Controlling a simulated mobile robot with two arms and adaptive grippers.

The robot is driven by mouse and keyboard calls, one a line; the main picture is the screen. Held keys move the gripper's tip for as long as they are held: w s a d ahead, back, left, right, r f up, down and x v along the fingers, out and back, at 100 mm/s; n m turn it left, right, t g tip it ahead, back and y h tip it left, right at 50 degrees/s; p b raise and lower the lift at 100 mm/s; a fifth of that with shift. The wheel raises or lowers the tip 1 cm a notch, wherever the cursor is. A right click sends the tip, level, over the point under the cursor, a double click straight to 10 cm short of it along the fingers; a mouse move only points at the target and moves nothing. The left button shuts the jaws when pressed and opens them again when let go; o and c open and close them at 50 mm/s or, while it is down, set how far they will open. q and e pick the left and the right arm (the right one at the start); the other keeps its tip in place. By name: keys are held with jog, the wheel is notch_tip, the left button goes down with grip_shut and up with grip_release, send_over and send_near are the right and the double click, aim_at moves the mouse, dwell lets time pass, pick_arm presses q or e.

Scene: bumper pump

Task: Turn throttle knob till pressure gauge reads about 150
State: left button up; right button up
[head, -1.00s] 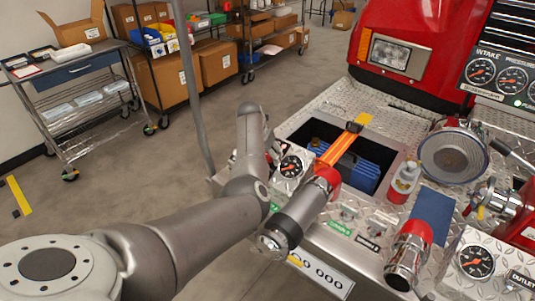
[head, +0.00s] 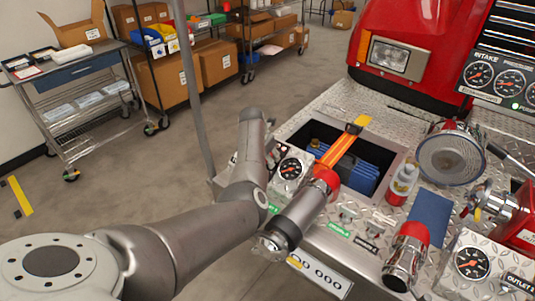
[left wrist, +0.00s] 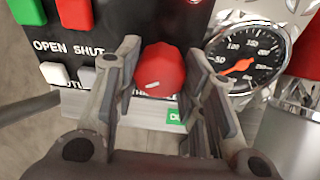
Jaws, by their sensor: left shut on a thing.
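The red throttle knob (left wrist: 160,70) sits on the black panel in the left wrist view. My left gripper (left wrist: 157,88) is shut on it, with one finger on each side. The pressure gauge (left wrist: 247,62) is to the right of the knob, with a black face, white figures and an orange needle. The needle lies aslant, its bright part toward the lower left near the low figures; I cannot read an exact value. The gauge also shows in the head view (head: 291,169), beside my left wrist. There the arm mostly hides the knob and fingers. My right gripper is out of view.
Red and white buttons (left wrist: 54,73) with OPEN and SHUT labels are left of the knob. A metal outlet pipe with a red collar (head: 326,179) stands close to the gauge. An open well with a blue box (head: 363,177) lies behind.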

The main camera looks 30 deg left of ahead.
pick_arm(q)
jog(key=m+p, duration=0.1)
jog(key=m, duration=0.2)
jog(key=m+p, duration=0.2)
jog(key=m, duration=0.1)
jog(key=shift+r+t+y, duration=0.15)
jog(key=shift+t+y, duration=0.15)
jog(key=shift+t, duration=0.1)
jog(key=m+p, duration=0.3)
jog(key=m, duration=0.3)
jog(key=shift+t, duration=0.4)
jog(key=m+p, duration=0.1)
jog(key=m, duration=0.4)
jog(key=shift+s+m+t, duration=0.1)
jog(key=shift+m+t, duration=0.3)
jog(key=m, duration=0.2)
jog(key=shift+m, duration=0.4)
jog(key=shift+f+m+t, duration=0.2)
jog(key=shift+m+t, duration=0.1)
jog(key=shift+m, duration=1.4)
